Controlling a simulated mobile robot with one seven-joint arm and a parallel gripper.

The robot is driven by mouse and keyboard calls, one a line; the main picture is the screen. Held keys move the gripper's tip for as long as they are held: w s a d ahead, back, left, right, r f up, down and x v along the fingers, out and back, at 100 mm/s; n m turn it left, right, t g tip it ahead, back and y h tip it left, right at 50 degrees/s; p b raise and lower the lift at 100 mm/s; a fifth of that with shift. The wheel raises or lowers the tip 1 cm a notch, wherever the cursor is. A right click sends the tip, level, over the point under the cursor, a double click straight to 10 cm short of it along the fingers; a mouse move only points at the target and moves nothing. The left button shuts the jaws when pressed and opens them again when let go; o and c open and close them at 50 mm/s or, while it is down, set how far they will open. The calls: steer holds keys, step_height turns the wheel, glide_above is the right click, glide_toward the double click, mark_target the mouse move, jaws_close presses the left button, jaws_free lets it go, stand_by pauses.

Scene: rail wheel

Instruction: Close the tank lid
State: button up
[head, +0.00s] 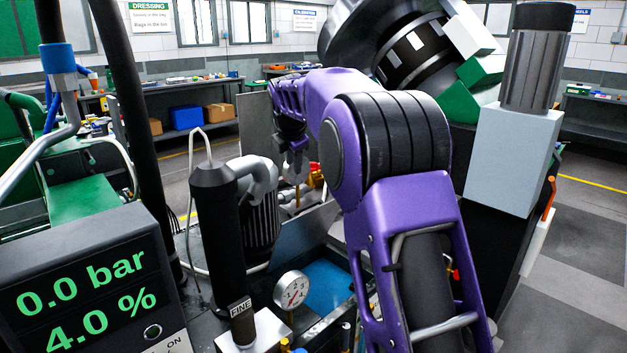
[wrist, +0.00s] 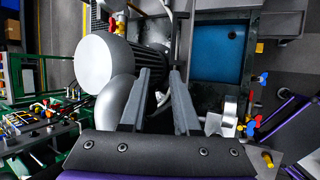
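The tank shows its blue inside (head: 328,288) in the head view, below and left of my arm. It also shows in the wrist view (wrist: 218,52), upper right of centre, uncovered. The grey lid (head: 303,238) stands raised and tilted at the tank's back left side in the head view. In the wrist view it seems to be the narrow dark strip (wrist: 183,42) along the tank's left side. My gripper (head: 294,174) is above and behind the lid in the head view. In the wrist view its fingers (wrist: 162,72) are apart, with nothing visible between them.
A motor (head: 261,215) and a black filter column (head: 216,250) stand left of the tank. A pressure gauge (head: 292,290) is in front. A display (head: 85,290) reads 0.0 bar and 4.0 %. Coloured valves (wrist: 255,105) are right in the wrist view.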

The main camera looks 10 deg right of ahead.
step_height(320, 180, down, 3)
steer(key=d, duration=0.2)
glide_toward(305, 206)
steer(key=shift+g, duration=0.4)
steer(key=x, duration=0.8)
steer(key=shift+w+r, duration=0.2)
steer(key=shift+w, duration=0.05)
jaws_close()
stand_by(0.5)
